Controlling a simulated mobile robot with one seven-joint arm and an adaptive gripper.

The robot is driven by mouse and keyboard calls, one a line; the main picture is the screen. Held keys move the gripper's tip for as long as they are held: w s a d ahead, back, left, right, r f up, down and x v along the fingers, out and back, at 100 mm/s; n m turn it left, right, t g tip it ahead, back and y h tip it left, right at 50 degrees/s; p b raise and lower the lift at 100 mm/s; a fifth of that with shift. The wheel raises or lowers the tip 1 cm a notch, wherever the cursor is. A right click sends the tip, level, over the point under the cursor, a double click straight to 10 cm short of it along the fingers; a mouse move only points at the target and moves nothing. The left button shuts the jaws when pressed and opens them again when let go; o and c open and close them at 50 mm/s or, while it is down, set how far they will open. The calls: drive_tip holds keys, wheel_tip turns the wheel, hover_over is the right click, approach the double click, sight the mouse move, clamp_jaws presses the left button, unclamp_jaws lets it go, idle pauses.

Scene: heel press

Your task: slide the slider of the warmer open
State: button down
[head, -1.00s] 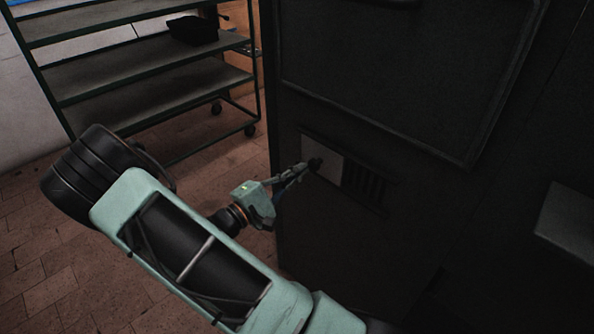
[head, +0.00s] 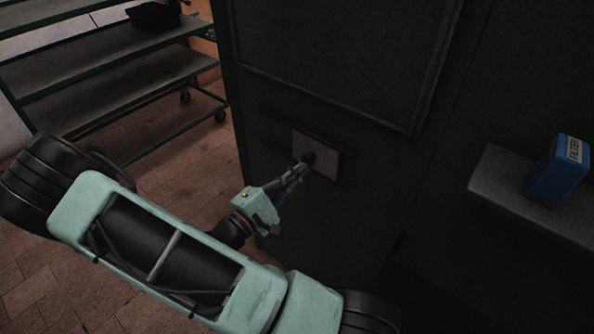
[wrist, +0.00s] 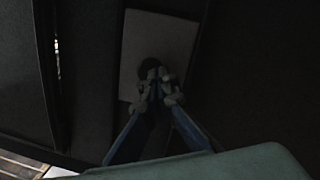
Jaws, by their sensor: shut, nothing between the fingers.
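The warmer is the dark cabinet (head: 340,45) filling the middle of the head view. Low on its face, its slider is a light grey plate (head: 325,164) with a dark round knob (head: 309,158), set between two dark rails.
A wheeled shelf rack (head: 120,75) holding a black bin (head: 153,16) stands at the left. A blue box (head: 556,172) rests on a grey ledge (head: 500,176) at the right. Tiled floor (head: 178,172) lies open left of the warmer.

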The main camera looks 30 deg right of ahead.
drive_tip(key=a+f, duration=0.3)
drive_tip(key=a, duration=0.8)
drive_tip(key=shift+a, duration=0.15)
